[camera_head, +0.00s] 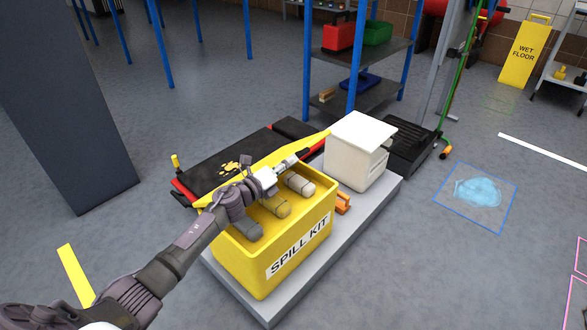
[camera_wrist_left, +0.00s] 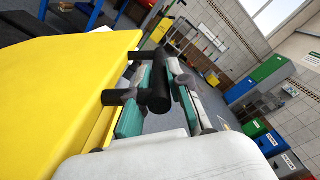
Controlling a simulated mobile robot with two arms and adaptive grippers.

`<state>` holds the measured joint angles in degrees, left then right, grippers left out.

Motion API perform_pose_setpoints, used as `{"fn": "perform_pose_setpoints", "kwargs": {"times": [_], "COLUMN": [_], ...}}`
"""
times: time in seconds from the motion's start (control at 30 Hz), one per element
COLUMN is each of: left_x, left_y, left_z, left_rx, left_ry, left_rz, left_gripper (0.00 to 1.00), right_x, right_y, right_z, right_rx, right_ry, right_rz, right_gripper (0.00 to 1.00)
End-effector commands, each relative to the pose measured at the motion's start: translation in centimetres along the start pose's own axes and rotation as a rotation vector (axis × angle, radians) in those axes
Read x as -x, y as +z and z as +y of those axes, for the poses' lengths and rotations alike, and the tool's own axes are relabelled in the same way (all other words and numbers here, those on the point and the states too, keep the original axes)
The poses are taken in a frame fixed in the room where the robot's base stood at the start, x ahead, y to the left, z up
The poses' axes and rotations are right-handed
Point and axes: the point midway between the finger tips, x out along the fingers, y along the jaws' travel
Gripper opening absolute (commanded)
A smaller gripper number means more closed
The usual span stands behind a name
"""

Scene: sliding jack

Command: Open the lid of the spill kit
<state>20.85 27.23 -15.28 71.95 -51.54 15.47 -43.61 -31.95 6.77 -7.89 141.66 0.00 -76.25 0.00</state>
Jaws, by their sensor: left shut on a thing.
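The yellow spill kit (camera_head: 252,262) stands on a grey platform, and its lettered front faces me. Its top is open, with grey and tan rolls (camera_head: 299,184) showing inside. The yellow lid (camera_head: 218,194) is raised along the far side and appears nearly edge-on. In the left wrist view, the lid (camera_wrist_left: 62,85) fills the left side as a broad yellow panel. My left gripper (camera_head: 302,156) reaches over the open box to the lid's edge. In the left wrist view, its teal-padded fingers are shut on the black lid handle (camera_wrist_left: 158,88). My right gripper is in neither view.
A white box (camera_head: 354,160) stands right of the kit on the grey platform (camera_head: 238,301). An orange object (camera_head: 343,203) lies between them. A blue puddle (camera_head: 477,192) and clear floor are to the right.

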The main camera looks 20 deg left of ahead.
Motion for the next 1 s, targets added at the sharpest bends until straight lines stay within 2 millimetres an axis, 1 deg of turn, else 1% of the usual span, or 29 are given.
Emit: {"fn": "perform_pose_setpoints", "kwargs": {"times": [0.03,0.1,0.13,0.17,0.37,0.47,0.6,0.7,0.8,0.9,1.0], "left_x": [0.0,0.0,0.0,0.0,0.0,0.0,0.0,0.0,0.0,0.0,0.1], "left_y": [1.1,2.0,2.4,2.8,5.8,7.6,10.8,13.2,15.2,16.7,17.8], "left_z": [-0.4,-0.6,-0.7,-0.8,-1.1,-1.2,-1.2,-0.8,-0.4,-0.1,0.3], "left_rx": [0.016,0.042,0.054,0.066,0.15,0.202,0.292,0.364,0.424,0.474,0.509], "left_ry": [0.002,0.002,0.002,0.002,0.002,0.002,0.002,0.001,0.001,0.001,0.001], "left_rz": [-0.002,-0.003,-0.003,-0.003,-0.003,-0.005,-0.005,-0.005,-0.006,-0.005,-0.005], "left_gripper": [0.0,0.0,0.0,0.0,0.0,0.0,0.0,0.0,0.0,0.0,0.0], "right_x": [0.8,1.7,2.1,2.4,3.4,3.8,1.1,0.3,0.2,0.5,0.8], "right_y": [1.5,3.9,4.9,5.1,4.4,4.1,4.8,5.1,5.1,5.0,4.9], "right_z": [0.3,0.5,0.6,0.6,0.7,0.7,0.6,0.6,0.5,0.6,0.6], "right_rx": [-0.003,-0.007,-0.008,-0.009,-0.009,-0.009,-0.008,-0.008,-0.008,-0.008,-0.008], "right_ry": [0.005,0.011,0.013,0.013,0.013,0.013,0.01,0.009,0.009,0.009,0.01], "right_rz": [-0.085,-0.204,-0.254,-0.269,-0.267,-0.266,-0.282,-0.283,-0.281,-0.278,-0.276], "right_gripper": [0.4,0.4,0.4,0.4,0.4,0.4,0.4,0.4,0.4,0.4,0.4]}}
